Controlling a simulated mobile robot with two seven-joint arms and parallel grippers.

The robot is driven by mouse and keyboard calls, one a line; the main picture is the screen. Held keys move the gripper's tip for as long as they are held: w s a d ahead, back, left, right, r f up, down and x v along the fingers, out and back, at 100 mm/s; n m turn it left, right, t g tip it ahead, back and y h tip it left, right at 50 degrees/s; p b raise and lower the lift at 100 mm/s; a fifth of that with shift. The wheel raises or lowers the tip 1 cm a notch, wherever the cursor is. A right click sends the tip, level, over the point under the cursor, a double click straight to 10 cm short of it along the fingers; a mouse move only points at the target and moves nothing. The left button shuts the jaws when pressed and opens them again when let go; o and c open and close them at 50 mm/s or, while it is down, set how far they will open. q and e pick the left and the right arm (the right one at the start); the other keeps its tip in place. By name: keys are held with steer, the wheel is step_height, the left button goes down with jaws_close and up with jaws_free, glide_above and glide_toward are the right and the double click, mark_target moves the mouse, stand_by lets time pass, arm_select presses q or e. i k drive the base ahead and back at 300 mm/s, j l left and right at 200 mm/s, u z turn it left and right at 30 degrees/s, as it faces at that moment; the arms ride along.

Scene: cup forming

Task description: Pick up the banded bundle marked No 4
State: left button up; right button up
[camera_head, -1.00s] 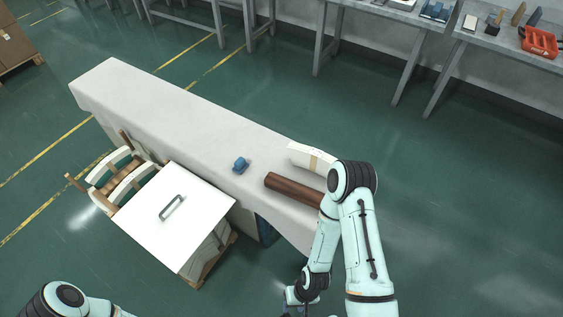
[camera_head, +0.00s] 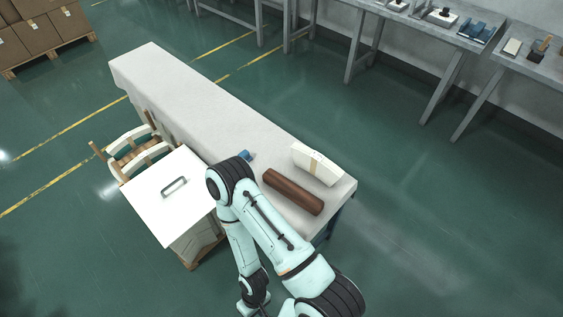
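A white bundle with a tan band (camera_head: 318,162) lies near the right end of the long pale table (camera_head: 205,100), at its far edge. No number can be read on it at this size. My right arm comes in from the bottom right, rises over the near side of the table and bends down. Its gripper (camera_head: 248,308) is at the bottom edge, in front of the table and well apart from the bundle. Its fingers are too cut off and small to tell open from shut. My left gripper is not in view.
A small blue object (camera_head: 249,155) is partly behind my arm. A white lidded box (camera_head: 170,195) and a wooden chair-like rack (camera_head: 135,150) stand left. Grey benches line the back.

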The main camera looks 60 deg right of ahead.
mark_target(308, 160)
steer(key=k+l+u, duration=0.15)
steer(key=u, duration=0.25)
steer(key=k+l+u, duration=0.1)
steer(key=k+u, duration=0.45)
steer(key=u, duration=0.25)
steer(key=k+l+z, duration=0.2)
steer(key=k, duration=0.25)
steer(key=k+l+z, duration=0.15)
steer(key=k+l, duration=0.2)
steer(key=k+l+z, duration=0.2)
steer(key=l, duration=0.25)
steer(key=k+l+z, duration=0.15)
steer(key=k+l, duration=0.25)
